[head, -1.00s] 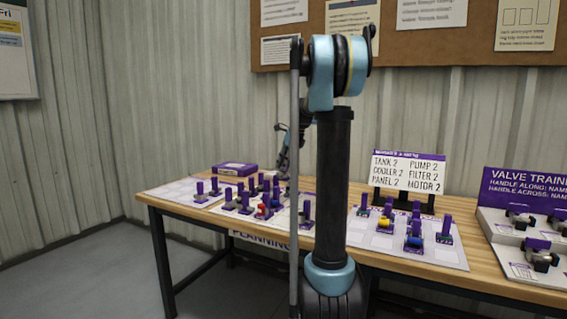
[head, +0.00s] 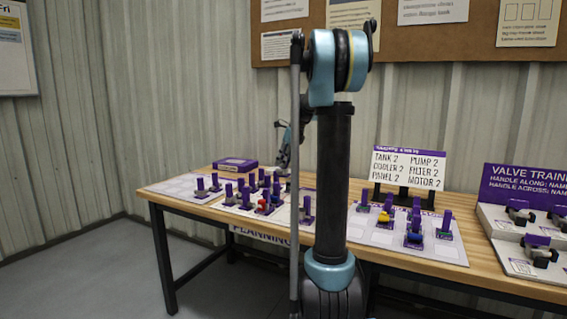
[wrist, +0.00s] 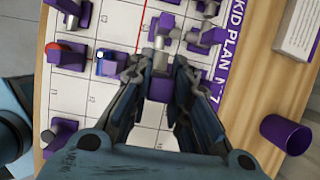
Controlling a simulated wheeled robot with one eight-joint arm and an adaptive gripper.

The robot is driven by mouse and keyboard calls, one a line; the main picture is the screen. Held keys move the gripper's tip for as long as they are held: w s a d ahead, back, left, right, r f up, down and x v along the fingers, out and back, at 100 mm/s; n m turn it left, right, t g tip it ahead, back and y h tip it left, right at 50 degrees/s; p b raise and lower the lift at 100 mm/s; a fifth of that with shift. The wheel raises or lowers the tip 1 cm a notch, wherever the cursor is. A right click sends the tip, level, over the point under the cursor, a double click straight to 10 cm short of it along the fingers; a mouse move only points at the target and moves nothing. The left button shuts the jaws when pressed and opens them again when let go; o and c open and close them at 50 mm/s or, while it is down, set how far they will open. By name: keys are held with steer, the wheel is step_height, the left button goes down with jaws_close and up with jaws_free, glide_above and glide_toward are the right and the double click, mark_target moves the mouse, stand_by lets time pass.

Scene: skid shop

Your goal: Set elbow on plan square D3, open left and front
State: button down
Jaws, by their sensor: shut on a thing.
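In the wrist view my gripper (wrist: 160,72) points down over the printed plan sheet and is shut on a piece with a purple block (wrist: 160,88). I take this piece to be the elbow; a grey pipe part shows just beyond the block, but its open ends cannot be made out. The plan sheet (wrist: 85,110) has a square grid and a red line; I cannot read which square is D3. In the head view my gripper (head: 284,150) is over the back of the table, partly hidden by my arm.
Purple-handled pieces stand close by, including one with a red part (wrist: 62,52) and one with a blue part (wrist: 104,56). A purple cylinder (wrist: 286,134) is on the wood at right. A purple box (head: 236,165) and a lettered sign (head: 408,168) stand at the back.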

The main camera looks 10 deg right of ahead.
mark_target(284, 171)
steer(key=shift+f, duration=2.65)
steer(key=shift+f, duration=0.1)
steer(key=shift+f, duration=1.7)
steer(key=shift+f, duration=0.65)
steer(key=c, duration=1.4)
jaws_free()
steer(key=shift+r, duration=0.7)
steer(key=shift+r, duration=3.4)
